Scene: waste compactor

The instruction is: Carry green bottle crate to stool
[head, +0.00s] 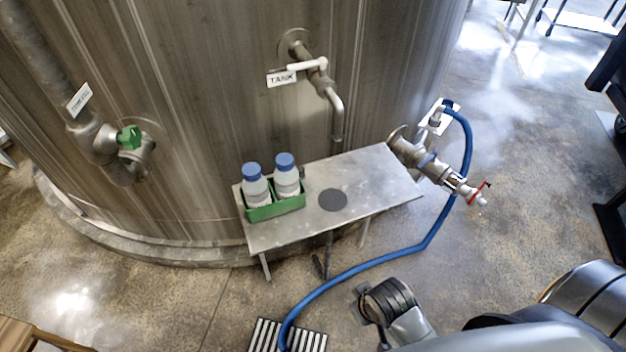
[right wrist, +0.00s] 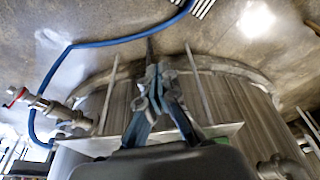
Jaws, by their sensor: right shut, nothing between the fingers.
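The green bottle crate (head: 276,210) stands upright at the left end of a low metal bench-like stool (head: 375,180), against the tank. It holds two white bottles with blue caps, a left bottle (head: 256,190) and a right bottle (head: 287,180). My right gripper (right wrist: 157,72) shows in the right wrist view, its fingers together and empty. That view is upside down and shows the stool's edge (right wrist: 95,144) and a small bit of green behind the gripper. My right arm enters the head view at lower right, apart from the crate. My left gripper is out of view.
A dark round disc (head: 333,199) lies on the stool top, right of the crate. A tap pipe (head: 334,97) hangs above the stool. A valve with a red handle (head: 455,182) juts out at its right. A blue hose (head: 375,262) crosses the floor, past a drain grate (head: 302,341).

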